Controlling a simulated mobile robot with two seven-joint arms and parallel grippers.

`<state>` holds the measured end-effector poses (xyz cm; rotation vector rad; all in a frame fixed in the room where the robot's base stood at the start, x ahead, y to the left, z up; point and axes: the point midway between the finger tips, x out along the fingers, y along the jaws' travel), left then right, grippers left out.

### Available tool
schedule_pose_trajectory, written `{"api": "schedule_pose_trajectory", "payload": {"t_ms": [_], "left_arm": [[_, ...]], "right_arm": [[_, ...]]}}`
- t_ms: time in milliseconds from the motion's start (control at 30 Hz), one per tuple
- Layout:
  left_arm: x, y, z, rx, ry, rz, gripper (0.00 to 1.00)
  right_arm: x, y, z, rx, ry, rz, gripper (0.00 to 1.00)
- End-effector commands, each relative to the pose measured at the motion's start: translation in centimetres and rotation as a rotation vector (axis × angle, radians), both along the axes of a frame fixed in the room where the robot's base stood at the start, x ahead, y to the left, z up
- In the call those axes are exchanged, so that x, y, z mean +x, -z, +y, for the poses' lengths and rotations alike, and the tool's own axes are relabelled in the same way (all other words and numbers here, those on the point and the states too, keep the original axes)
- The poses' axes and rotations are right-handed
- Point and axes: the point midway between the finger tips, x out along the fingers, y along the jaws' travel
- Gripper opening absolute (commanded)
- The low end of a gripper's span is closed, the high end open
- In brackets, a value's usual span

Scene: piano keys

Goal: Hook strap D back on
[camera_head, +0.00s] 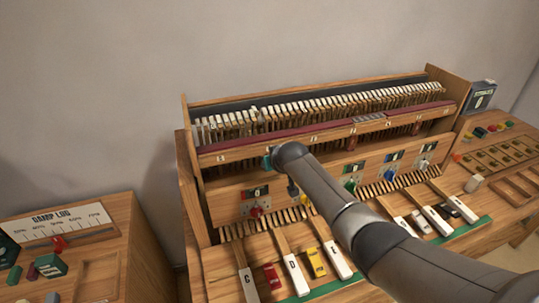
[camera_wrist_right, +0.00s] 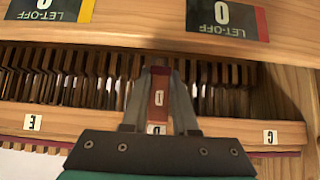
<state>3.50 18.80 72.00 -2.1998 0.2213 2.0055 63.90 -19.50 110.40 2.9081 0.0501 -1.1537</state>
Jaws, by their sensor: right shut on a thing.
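Strap D (camera_wrist_right: 158,98) is a short dark-red strip with a white D tag at its lower end in the right wrist view. My right gripper (camera_wrist_right: 160,76) is shut on it, one grey finger on each side. My left gripper is not in view.
Two let-off plaques (camera_wrist_right: 227,17) sit on the wooden panel close by in the right wrist view. In the head view, white-tipped hammers (camera_head: 320,103) stand behind the rail. Keys, including key D (camera_head: 294,274), lie in front. A side table (camera_head: 95,255) stands left.

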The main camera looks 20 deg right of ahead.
Motion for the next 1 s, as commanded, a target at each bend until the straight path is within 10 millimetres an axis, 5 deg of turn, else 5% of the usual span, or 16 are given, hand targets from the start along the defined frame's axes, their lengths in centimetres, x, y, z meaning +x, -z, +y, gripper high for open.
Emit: {"api": "schedule_pose_trajectory", "payload": {"t_ms": [833, 867, 1000], "left_arm": [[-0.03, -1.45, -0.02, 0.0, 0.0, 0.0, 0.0], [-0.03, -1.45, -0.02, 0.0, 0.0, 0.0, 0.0], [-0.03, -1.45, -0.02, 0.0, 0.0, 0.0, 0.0]], "right_arm": [[-0.5, 0.02, 0.03, -0.004, -0.001, 0.126, 0.0], [-0.5, 0.02, 0.03, -0.004, -0.001, 0.126, 0.3], [-0.5, 0.01, 0.02, -0.004, -0.001, 0.126, 0.46]]}}
